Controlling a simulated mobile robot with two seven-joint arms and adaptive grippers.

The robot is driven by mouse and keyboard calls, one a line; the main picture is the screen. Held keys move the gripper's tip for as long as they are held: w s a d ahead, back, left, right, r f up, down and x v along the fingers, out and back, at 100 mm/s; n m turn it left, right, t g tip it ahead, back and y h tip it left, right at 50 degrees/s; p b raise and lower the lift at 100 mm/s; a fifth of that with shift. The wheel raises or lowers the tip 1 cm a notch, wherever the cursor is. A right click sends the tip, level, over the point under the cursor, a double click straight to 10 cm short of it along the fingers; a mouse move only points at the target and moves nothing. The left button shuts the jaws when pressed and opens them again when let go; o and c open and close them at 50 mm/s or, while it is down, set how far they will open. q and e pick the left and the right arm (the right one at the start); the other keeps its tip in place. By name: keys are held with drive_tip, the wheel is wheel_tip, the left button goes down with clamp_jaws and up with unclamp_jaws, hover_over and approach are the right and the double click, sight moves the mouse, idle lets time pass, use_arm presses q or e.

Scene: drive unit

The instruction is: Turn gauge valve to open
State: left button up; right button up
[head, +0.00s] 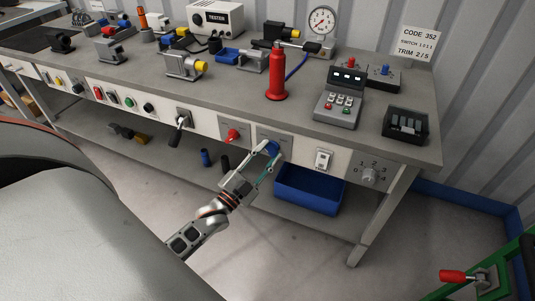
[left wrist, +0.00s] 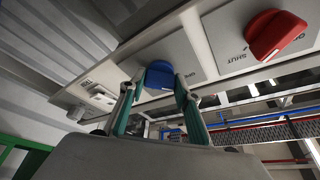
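A blue valve knob (head: 272,147) sits on a grey plate on the bench's front panel; it also shows in the left wrist view (left wrist: 160,77). My left gripper (head: 266,154) is in front of it with the fingers spread, one toward each side of the knob; it also shows in the left wrist view (left wrist: 160,84). I cannot tell whether the fingertips touch the knob. The knob's pointing direction is partly hidden. A red valve knob (head: 233,135) is on the neighbouring plate, and the left wrist view shows it (left wrist: 275,35) beside the word SHUT. My right gripper is not in view.
A round gauge (head: 321,21) stands on the bench top near a red cylinder (head: 277,77). A white switch (head: 323,159) and a numbered dial (head: 370,175) are right of the blue knob. A blue bin (head: 308,193) sits on the shelf below. The floor in front is clear.

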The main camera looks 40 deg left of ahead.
use_arm(q)
drive_tip(key=o, duration=0.4)
drive_tip(key=shift+c, duration=0.2)
drive_tip(key=v, duration=1.2)
drive_tip(key=shift+d, duration=0.1)
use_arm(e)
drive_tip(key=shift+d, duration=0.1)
use_arm(q)
drive_tip(key=s+d+f+n+g+p, duration=0.2)
drive_tip(key=s+d+g+p, duration=0.2)
drive_tip(key=s+d, duration=0.3)
drive_tip(key=s+d+f+n+g+h+p, duration=0.1)
drive_tip(key=s+d+f+n+g+p, duration=0.2)
drive_tip(key=d, duration=0.8)
drive_tip(key=s+g+p, duration=0.2)
drive_tip(key=s+g, duration=0.1)
drive_tip(key=s, duration=0.1)
drive_tip(key=shift+f+n+g, duration=0.3)
drive_tip(key=shift+f+g, duration=0.05)
drive_tip(key=shift+g, duration=0.05)
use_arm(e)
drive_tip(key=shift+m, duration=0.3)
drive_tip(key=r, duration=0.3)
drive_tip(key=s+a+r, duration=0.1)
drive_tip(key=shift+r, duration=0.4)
